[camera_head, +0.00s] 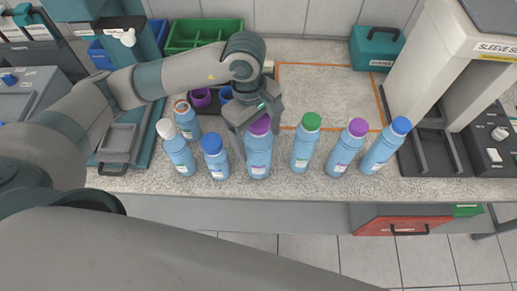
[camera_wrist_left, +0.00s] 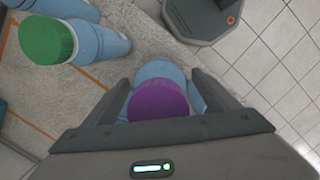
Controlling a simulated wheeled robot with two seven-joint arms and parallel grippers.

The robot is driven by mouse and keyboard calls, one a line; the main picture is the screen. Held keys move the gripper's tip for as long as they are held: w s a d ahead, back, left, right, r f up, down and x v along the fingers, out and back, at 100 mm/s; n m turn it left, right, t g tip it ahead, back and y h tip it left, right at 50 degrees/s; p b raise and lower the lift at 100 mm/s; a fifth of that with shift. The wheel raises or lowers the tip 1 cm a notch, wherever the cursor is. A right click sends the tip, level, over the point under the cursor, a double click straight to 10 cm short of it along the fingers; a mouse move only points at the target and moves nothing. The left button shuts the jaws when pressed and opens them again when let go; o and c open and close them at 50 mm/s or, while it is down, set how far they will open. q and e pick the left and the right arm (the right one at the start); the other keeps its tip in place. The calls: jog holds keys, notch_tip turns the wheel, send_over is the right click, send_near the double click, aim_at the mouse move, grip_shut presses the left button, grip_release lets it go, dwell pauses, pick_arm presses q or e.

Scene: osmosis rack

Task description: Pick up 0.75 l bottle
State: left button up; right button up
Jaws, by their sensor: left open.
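Several blue bottles stand in a row on the counter; their label text is too small to read, so I cannot tell which is 0.75 l. My left gripper (camera_head: 256,134) is open around the upper part of a purple-capped bottle (camera_head: 258,160). In the left wrist view the purple cap (camera_wrist_left: 158,100) lies between the two spread fingers of the left gripper (camera_wrist_left: 160,90). Contact with the fingers cannot be told. To its right stand a green-capped bottle (camera_head: 304,148), another purple-capped bottle (camera_head: 346,150) and a blue-capped bottle (camera_head: 385,148). My right gripper is not in view.
Left of the gripper stand a short blue-capped bottle (camera_head: 215,160), a white-capped bottle (camera_head: 177,153) and an orange-ringed bottle (camera_head: 186,119). A green bin (camera_head: 204,32) and a teal case (camera_head: 376,48) stand at the back. An orange-outlined area (camera_head: 325,95) is clear.

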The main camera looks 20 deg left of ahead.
pick_arm(q)
grip_shut()
dwell(0.3)
jog(key=shift+r, duration=0.2)
jog(key=shift+r+b, duration=0.65)
jog(key=shift+r, duration=0.05)
notch_tip(320, 180, up, 2)
jog(key=shift+r+b, duration=0.1)
jog(key=shift+b, duration=0.45)
jog(key=s+d+r+b, duration=0.4)
jog(key=s+d+r, duration=0.3)
jog(key=d, duration=0.1)
jog(key=shift+s+d, duration=0.35)
jog(key=shift+d, duration=0.05)
